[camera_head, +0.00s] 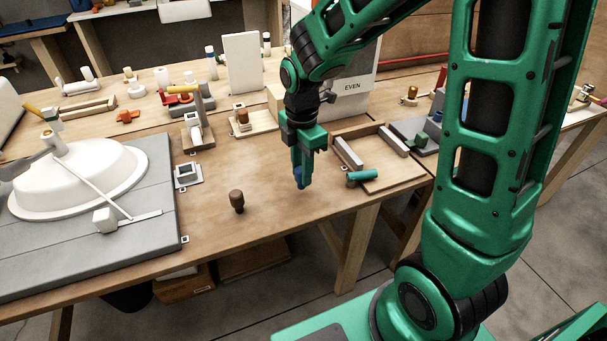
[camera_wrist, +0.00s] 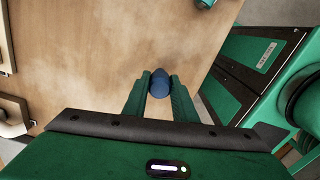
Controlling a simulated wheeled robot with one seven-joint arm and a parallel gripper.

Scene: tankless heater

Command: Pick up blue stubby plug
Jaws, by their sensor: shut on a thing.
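The blue stubby plug (camera_wrist: 159,84) is a small dark blue rounded piece. It sits between the two green fingers of my gripper (camera_wrist: 160,92) in the wrist view, and the fingers are shut on it. In the head view my gripper (camera_head: 301,181) points down over the wooden workbench (camera_head: 265,205), with the blue plug (camera_head: 299,172) partly hidden between the fingers. I cannot tell for sure whether the plug is clear of the bench top.
A brown wooden peg (camera_head: 237,201) stands to the left of my gripper. A teal cylinder (camera_head: 362,177) lies to the right, by a wooden tray (camera_head: 398,183). A white basin (camera_head: 80,180) on a grey board is at the left. The bench's front edge is near.

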